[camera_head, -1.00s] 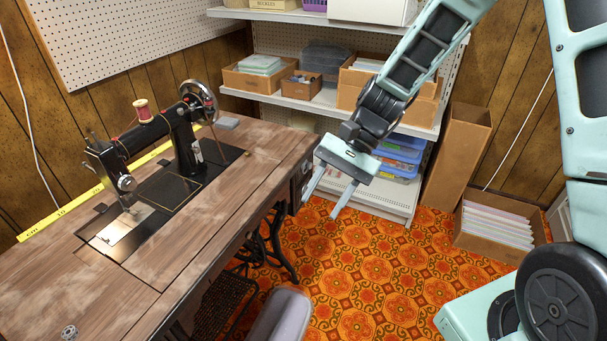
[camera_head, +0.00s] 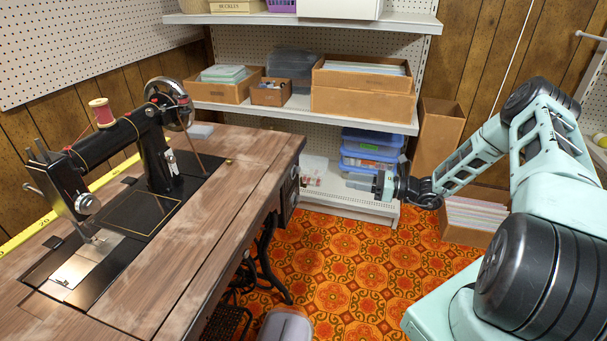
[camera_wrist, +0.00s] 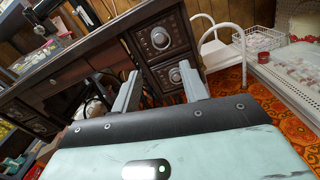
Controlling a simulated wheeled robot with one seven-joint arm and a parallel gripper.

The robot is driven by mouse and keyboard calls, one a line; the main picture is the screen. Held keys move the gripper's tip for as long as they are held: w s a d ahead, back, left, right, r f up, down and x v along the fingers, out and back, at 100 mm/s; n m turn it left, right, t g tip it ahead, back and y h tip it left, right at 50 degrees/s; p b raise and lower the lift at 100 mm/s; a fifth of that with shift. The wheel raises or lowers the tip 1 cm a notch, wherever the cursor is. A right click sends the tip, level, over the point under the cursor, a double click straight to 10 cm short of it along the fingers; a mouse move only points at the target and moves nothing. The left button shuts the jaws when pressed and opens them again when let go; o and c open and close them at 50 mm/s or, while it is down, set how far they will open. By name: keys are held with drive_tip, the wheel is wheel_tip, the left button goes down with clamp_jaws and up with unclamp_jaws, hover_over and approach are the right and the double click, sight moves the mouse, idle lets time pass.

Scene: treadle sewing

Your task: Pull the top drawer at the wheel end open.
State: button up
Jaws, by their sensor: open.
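The wooden treadle sewing table (camera_head: 240,170) stands at the left in the head view, with the black machine's handwheel (camera_head: 172,105) toward its far end. Under that end a dark drawer stack shows edge-on. In the wrist view the top drawer (camera_wrist: 180,32) has a round ornate metal knob (camera_wrist: 160,38) and looks shut. A lower drawer (camera_wrist: 166,78) with a like knob sits beneath it. My gripper (camera_head: 350,180) is open and empty, to the right of the drawer stack and apart from it. In the wrist view its fingers (camera_wrist: 158,88) point toward the drawers, below the top knob.
A metal shelf unit (camera_head: 350,207) with boxes and blue bins (camera_head: 370,150) stands behind my gripper. A grey rounded seat (camera_head: 285,326) is at the bottom of the head view. Patterned orange carpet (camera_head: 340,265) lies open between table and my base. A white tubular frame (camera_wrist: 222,45) stands beside the drawers.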

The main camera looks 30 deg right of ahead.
drive_tip(key=x, duration=1.5)
drive_tip(key=shift+a+b, duration=0.2)
drive_tip(key=shift+b, duration=0.2)
drive_tip(key=shift+w, duration=0.15)
clamp_jaws()
